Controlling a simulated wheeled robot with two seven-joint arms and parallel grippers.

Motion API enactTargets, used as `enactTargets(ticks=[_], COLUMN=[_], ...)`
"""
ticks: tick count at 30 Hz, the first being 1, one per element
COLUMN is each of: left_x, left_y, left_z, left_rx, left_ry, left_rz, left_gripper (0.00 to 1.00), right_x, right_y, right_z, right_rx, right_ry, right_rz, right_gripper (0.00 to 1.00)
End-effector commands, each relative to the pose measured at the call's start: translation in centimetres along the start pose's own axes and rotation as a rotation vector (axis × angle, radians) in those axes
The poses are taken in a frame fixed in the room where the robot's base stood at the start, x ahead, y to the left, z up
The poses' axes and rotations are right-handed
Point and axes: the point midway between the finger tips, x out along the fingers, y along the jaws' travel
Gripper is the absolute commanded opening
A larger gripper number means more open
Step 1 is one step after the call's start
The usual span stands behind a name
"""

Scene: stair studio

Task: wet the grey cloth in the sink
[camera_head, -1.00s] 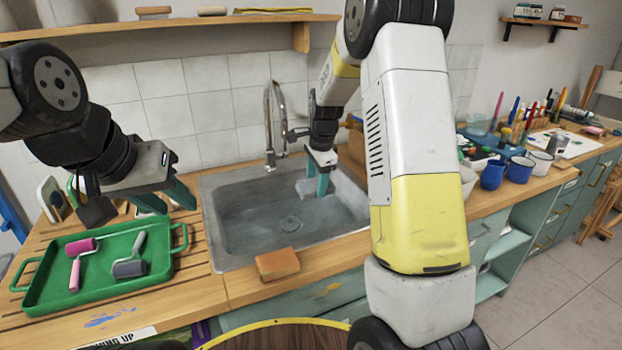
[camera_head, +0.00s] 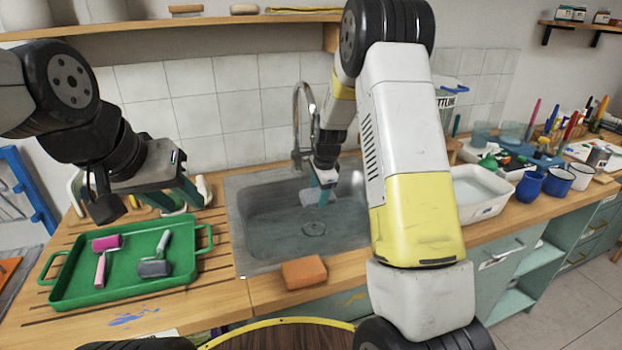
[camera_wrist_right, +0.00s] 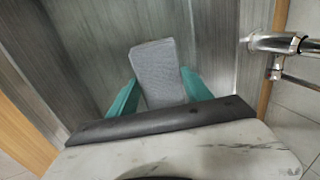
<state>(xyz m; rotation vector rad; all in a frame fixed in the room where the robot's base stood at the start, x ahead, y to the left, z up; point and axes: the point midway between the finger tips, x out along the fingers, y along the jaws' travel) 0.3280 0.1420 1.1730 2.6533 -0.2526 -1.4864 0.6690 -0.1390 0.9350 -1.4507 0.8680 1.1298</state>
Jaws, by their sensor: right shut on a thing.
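The grey cloth (camera_head: 309,197) is in my right gripper (camera_head: 323,194), inside the metal sink (camera_head: 262,232), toward its back right. In the right wrist view the cloth (camera_wrist_right: 156,70) stands between the two teal fingers of the right gripper (camera_wrist_right: 160,95), which are shut on it. The tap (camera_head: 299,120) rises at the back of the sink, left of the cloth. I cannot tell whether water runs or whether the cloth is wet. My left gripper (camera_head: 180,196) is open and empty above the counter, left of the sink.
A green tray (camera_head: 128,284) with two small rollers lies left of the sink. An orange sponge (camera_head: 304,272) lies on the front edge. Right of my right arm stand a white tub (camera_head: 484,207) and blue mugs (camera_head: 529,187). A shelf (camera_head: 200,23) runs above.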

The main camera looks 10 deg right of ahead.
Motion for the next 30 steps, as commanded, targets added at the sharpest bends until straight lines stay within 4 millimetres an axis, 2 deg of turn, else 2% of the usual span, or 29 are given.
enactTargets(ticks=[18,30], left_x=[0.0,0.0], left_y=[0.0,0.0], left_z=[0.0,0.0], left_rx=[0.000,0.000], left_ry=[0.000,0.000], left_rz=[0.000,0.000], left_gripper=[0.36,0.36], right_x=[6.0,7.7], right_y=[1.9,2.4], right_z=[0.0,0.0], right_rx=[0.000,0.000], right_ry=[0.000,0.000], right_rz=[0.003,0.001], right_gripper=[0.25,0.25])
